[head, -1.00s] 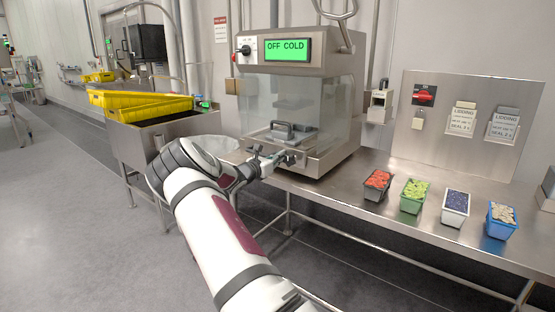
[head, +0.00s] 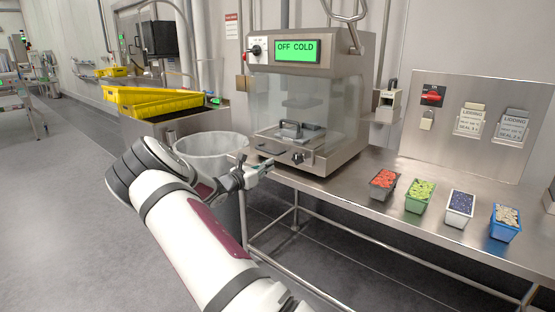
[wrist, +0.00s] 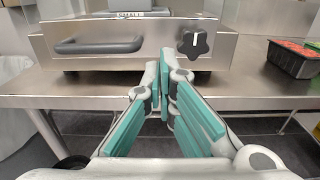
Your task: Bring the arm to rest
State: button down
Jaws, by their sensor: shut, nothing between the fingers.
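My gripper (head: 262,168) is shut and empty. In the head view it stands at the front edge of the steel table, left of the sealing machine's base, with my white arm reaching up to it from below. In the wrist view my gripper (wrist: 163,70) shows its teal finger pads, with the tips close together. The tips appear in front of the machine's front panel (wrist: 150,40), between its dark handle (wrist: 98,45) and its star-shaped knob (wrist: 194,42). I cannot tell the exact gap to the panel.
The sealing machine (head: 300,53) reads "OFF COLD". Red (head: 384,184), green (head: 419,195), white (head: 459,207) and blue (head: 505,221) filled tubs stand along the table (head: 350,190). A round clear-lined bin (head: 212,146) and yellow crates (head: 150,103) are at left. The left floor is open.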

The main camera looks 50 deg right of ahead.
jog(key=shift+a, duration=1.1)
jog(key=s+a+r+m+g+y, duration=0.2)
jog(key=s+a+r+m+y, duration=0.3)
jog(key=s, duration=0.3)
jog(key=s+a+r+m+g+y, duration=0.2)
jog(key=s+a+m, duration=0.3)
jog(key=s+m, duration=0.15)
jog(key=s+a+r+m+t+y, duration=0.2)
jog(key=s+a+m+y, duration=0.25)
jog(key=s+a, duration=1.1)
jog(key=s+a+r+m+t+y, duration=0.1)
jog(key=s+a+m+t+y, duration=0.35)
jog(key=s+a, duration=1.1)
notch_tip(320, 180, up, 20)
jog(key=w+a+n+t+y+p, duration=0.1)
jog(key=w+a+n+y+p, duration=0.1)
jog(key=p, duration=1.6)
jog(key=shift+a, duration=0.35)
jog(key=shift+w+r, duration=0.1)
